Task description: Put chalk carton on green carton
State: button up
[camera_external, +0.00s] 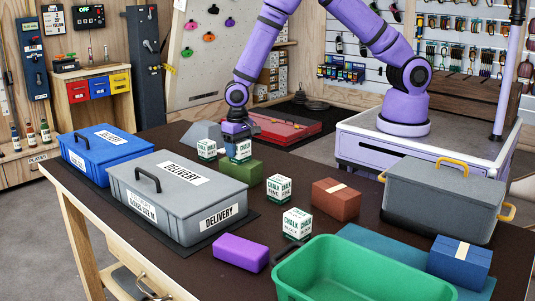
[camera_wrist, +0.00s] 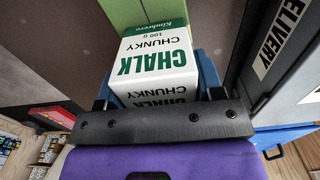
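A white chalk carton (camera_external: 242,151) with green lettering is between the fingers of my gripper (camera_external: 236,146). In the wrist view, the chalk carton (camera_wrist: 155,62) reads "CHALK CHUNKY", with a finger close against each side. My gripper looks shut on it. The green carton (camera_external: 243,172) lies on the dark table just below and in front of the chalk carton in the external view. In the wrist view, the green carton (camera_wrist: 140,12) shows beyond the chalk carton at the top edge. I cannot tell whether the two touch.
Other chalk cartons stand left (camera_external: 207,150), right (camera_external: 279,188) and front (camera_external: 297,223). A grey delivery box (camera_external: 150,205) and a blue box (camera_external: 85,160) are left. A brown carton (camera_external: 336,200), purple block (camera_external: 240,253), green bin (camera_external: 350,275) and grey lidded crate (camera_external: 435,200) are nearby.

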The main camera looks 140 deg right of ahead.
jog(key=o, duration=0.4)
jog(key=shift+c, duration=0.2)
jog(key=shift+r, duration=0.1)
notch_tip(320, 180, up, 12)
jog(key=shift+r, duration=0.1)
jog(key=s+a+r+n+t, duration=0.3)
jog(key=a+r+n, duration=0.5)
jog(key=a+r, duration=1.3)
jog(key=s+a+r+n+t, duration=0.1)
jog(key=s+a+r+n, duration=0.2)
jog(key=s+a+n, duration=0.2)
jog(key=s+a+r+n+t, duration=0.1)
jog(key=s+a+r+n, duration=0.2)
jog(key=s+a, duration=0.8)
jog(key=shift+s+r+n, duration=0.35)
jog(key=shift+s+n, duration=0.65)
jog(key=shift+s, duration=1.75)
